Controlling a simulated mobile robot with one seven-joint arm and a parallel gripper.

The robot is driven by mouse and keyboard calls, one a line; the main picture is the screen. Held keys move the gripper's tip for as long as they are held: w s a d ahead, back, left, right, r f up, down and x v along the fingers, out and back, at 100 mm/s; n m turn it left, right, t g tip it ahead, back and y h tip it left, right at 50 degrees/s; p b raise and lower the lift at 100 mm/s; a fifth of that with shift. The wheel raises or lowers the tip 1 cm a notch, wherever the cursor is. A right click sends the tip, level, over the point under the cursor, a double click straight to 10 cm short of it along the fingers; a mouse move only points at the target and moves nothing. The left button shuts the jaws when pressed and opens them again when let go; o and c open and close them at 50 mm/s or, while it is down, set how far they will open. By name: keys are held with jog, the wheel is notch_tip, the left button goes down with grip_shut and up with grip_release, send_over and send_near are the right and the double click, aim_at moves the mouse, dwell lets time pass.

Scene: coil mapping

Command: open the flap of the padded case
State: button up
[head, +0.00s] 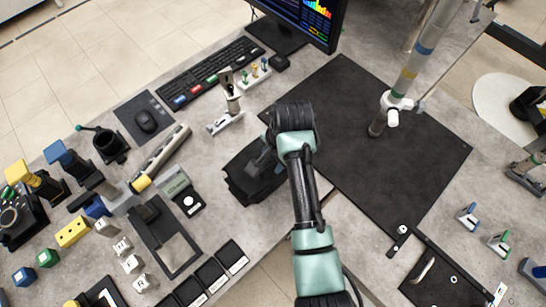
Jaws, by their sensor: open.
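The padded case (240,184) is a black soft-looking box on the grey bench, left of my arm near the middle of the head view. My gripper (262,160) is at the end of my green and black arm, over the upper right part of the case. The gripper is open, and its fingers are small and dark against the case. I cannot tell whether they touch it. My wrist hides the case's right side, and the flap's edge and position are not clear.
A black mat (375,150) with an upright pole (415,60) lies to the right. Blocks, fixtures and dark trays (210,275) crowd the left and front.

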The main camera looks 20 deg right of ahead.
grip_shut()
dwell(1.4)
